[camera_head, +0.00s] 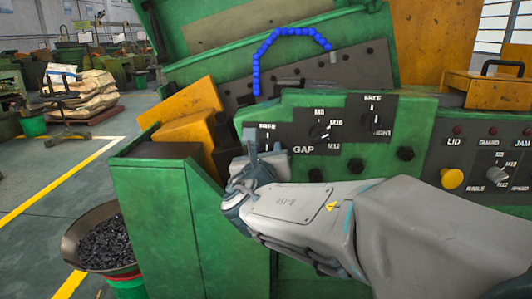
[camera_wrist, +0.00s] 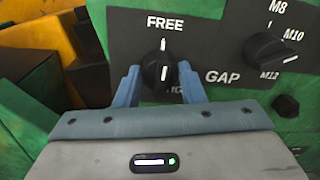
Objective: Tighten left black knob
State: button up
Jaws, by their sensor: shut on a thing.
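The left black knob (camera_wrist: 158,72) sits on a dark panel under the word FREE in the wrist view. Its white mark points up toward a white line below FREE. My gripper (camera_wrist: 164,84) has one blue-grey finger on each side of this knob and is shut on it. In the head view my gripper (camera_head: 262,150) reaches the left end of the green machine's front panel and hides the left knob there.
A middle selector knob (camera_head: 320,131) marked M8, M10 and M12 and a right knob (camera_head: 373,121) under FREE are on the same panel. Small black knobs (camera_head: 404,153) sit below. A yellow button (camera_head: 452,179) is further right. A bowl of dark parts (camera_head: 105,245) stands at lower left.

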jog(key=shift+f+m+b, duration=0.1)
jog(key=shift+m+b, duration=0.2)
jog(key=shift+b, duration=0.05)
jog(key=shift+d+m+g+y+b, duration=0.15)
jog(key=shift+m+y+b, duration=0.3)
jog(key=shift+m+b, duration=4.95)
jog(key=shift+m+g+y+b, duration=0.25)
jog(key=shift+m+y+b, duration=0.2)
jog(key=shift+m+b, duration=4.95)
jog(key=o, duration=1)
